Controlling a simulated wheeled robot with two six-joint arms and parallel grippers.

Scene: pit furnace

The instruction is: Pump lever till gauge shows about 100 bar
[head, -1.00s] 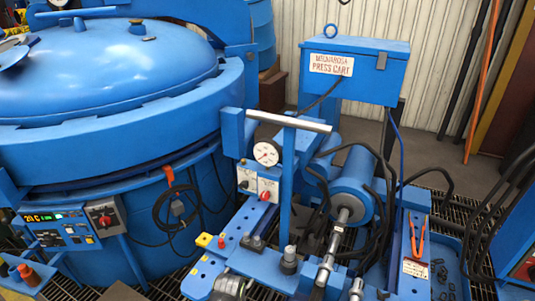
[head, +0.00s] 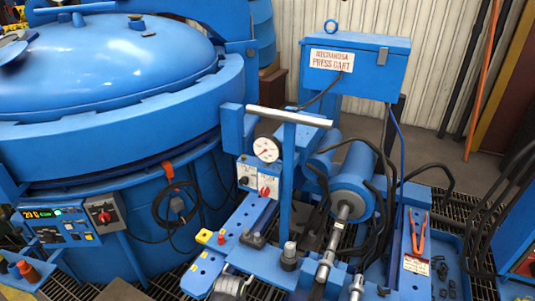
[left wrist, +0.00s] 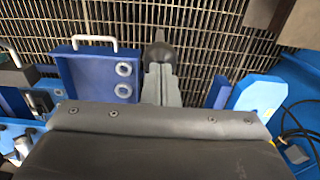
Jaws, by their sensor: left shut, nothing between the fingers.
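A tall blue upright with a silver crossbar (head: 289,115) stands at the middle of the press cart in the head view; it looks like the pump lever. A round white gauge (head: 266,149) with a red needle sits just left of it; its figures are too small to read. My left gripper (left wrist: 160,72) shows in the left wrist view, its two grey fingers together and empty, pointing at the floor grating. A dark rounded knob (left wrist: 160,54) shows just beyond the fingertips; I cannot tell whether they touch. Neither gripper shows in the head view.
The press cart's labelled box (head: 356,66) stands at the back. A blue cylinder (head: 354,178) and black hoses lie right of the upright. Orange-handled pliers (head: 419,235) lie on the right tray. The large blue furnace (head: 110,95) fills the left.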

